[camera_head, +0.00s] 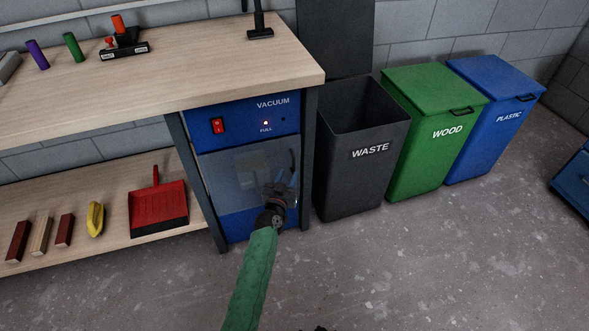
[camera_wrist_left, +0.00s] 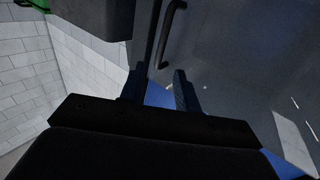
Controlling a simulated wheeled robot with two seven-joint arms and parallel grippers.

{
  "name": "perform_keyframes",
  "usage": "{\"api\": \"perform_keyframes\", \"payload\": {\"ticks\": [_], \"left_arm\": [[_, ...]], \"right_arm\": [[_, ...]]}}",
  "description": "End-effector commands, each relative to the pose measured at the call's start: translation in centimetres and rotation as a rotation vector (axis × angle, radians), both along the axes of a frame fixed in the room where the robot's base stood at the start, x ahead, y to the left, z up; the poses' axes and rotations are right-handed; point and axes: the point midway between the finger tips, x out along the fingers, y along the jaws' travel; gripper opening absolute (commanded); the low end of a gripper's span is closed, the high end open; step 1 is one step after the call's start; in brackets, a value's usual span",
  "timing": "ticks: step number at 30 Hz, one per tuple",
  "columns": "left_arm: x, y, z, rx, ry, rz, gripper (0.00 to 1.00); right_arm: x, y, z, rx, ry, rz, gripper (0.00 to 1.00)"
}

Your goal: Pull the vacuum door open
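The vacuum (camera_head: 218,145) is a blue cabinet under the bench, with a red switch and a lit "FULL" light. Its grey, see-through door (camera_head: 225,172) appears shut. The dark upright door handle (camera_head: 293,162) is on the door's right side. My left gripper (camera_head: 283,190) is in front of the door's lower right, just below the handle. In the left wrist view the two fingers (camera_wrist_left: 162,80) stand apart with nothing between them. The handle (camera_wrist_left: 172,32) shows there beyond the fingertips, apart from them. My right gripper cannot be made out.
An open black waste bin (camera_head: 345,180) stands close to the right of the vacuum. A green wood bin (camera_head: 415,150) and a blue plastic bin (camera_head: 490,140) follow. A red dustpan (camera_head: 158,208) lies on the lower shelf. The floor in front is clear.

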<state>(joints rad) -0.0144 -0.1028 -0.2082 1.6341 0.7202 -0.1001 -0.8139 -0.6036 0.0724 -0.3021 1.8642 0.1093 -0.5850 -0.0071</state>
Motion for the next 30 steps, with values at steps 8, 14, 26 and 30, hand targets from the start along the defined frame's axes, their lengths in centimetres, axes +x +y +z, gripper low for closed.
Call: {"api": "perform_keyframes", "payload": {"ticks": [8, 14, 26, 30], "left_arm": [[3.8, -1.1, 0.0, 0.0, 0.001, 0.0, 0.33], [5.7, -1.6, -0.1, 0.001, 0.002, 0.0, 0.33], [6.3, -1.8, 0.0, 0.0, 0.002, 0.0, 0.33], [6.3, -1.8, 0.0, 0.001, 0.002, 0.0, 0.09]], "right_arm": [[0.0, 0.0, -0.1, -0.001, 0.0, -0.001, 0.47], [-0.1, 0.0, -0.3, -0.001, 0.0, -0.001, 0.47], [-0.2, 0.0, -0.5, 0.0, 0.001, 0.0, 0.47], [-0.2, 0.0, -0.5, -0.001, 0.0, -0.001, 0.47]]}}
